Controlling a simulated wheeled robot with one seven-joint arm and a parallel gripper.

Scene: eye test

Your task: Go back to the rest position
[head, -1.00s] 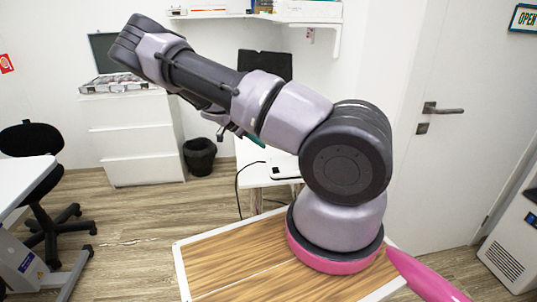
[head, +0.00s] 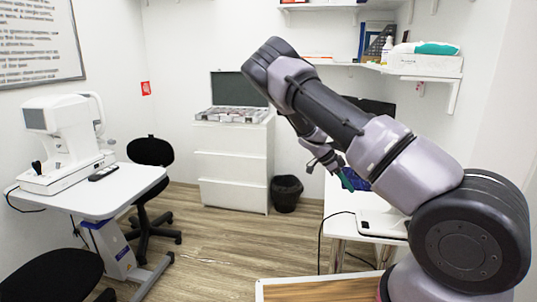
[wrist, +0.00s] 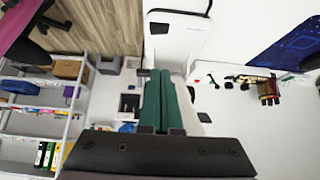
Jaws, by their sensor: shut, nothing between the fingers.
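My gripper (wrist: 165,74) shows in the wrist view with its two green fingers side by side, shut and empty. In the head view my gripper (head: 347,180) is small and partly hidden behind my raised arm. It hangs below the arm, in front of the white table at the back. My arm is bent, with its elbow up toward the upper middle of the head view.
An eye-test machine (head: 62,140) stands on a white table (head: 130,192) at left. Black chairs (head: 150,152) stand near it. A white drawer cabinet (head: 232,165) and black bin (head: 286,192) are at the back. Wooden floor (head: 215,240) is clear in the middle.

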